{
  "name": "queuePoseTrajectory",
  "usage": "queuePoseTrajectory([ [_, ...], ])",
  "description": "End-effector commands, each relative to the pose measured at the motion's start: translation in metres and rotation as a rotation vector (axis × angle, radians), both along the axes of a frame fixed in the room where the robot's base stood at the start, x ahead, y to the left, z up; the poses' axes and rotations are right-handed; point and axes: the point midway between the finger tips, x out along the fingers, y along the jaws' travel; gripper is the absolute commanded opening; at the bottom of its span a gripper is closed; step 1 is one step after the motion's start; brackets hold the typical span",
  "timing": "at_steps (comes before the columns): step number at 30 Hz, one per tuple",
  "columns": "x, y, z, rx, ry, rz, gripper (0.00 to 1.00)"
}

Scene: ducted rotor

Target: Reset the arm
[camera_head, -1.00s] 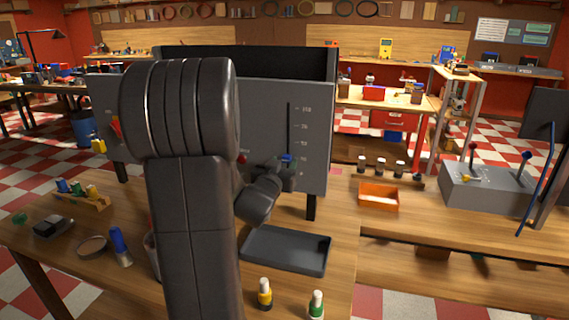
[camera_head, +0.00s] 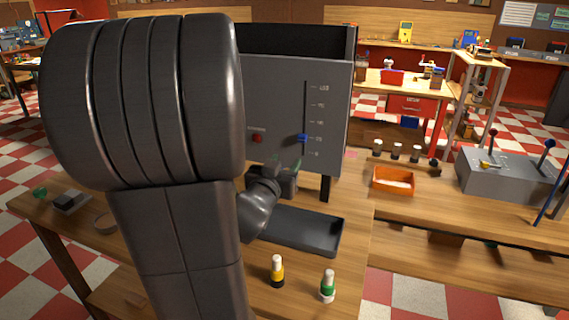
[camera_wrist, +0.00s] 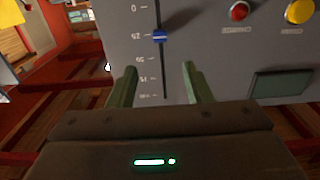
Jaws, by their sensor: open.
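My gripper (camera_wrist: 158,88) is open in the wrist view, its two green fingers apart with nothing between them. Ahead of it is a grey panel (camera_wrist: 213,52) with a vertical slot and a scale. A blue slider knob (camera_wrist: 159,37) sits in the slot near the 25 mark, beyond the fingertips and apart from them. In the head view the blue knob (camera_head: 303,138) is low on the scale of the panel (camera_head: 340,110). My gripper (camera_head: 290,168) is below the knob there, partly hidden by my arm. A red button (camera_head: 257,139) is left of the slot.
A dark tray (camera_head: 310,246) lies on the bench below my gripper. Yellow (camera_head: 277,271) and green (camera_head: 328,287) bottles stand in front of it. An orange bin (camera_head: 394,182) and a grey lever box (camera_head: 510,178) are to the right.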

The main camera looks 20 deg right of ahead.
Motion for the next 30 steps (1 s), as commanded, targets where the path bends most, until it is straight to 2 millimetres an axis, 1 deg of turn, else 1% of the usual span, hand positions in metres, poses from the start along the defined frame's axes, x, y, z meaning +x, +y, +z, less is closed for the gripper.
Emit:
queuePoseTrajectory([
  [5,0.003,-0.003,0.000,0.000,0.000,-0.001,0.45],
  [8,0.011,-0.008,0.000,0.001,0.001,-0.002,0.45],
  [11,0.022,-0.017,0.000,-0.001,0.002,-0.002,0.45],
  [24,0.085,-0.065,0.001,0.000,0.000,-0.002,0.45],
  [30,0.105,-0.079,0.001,0.000,0.000,-0.001,0.45],
])
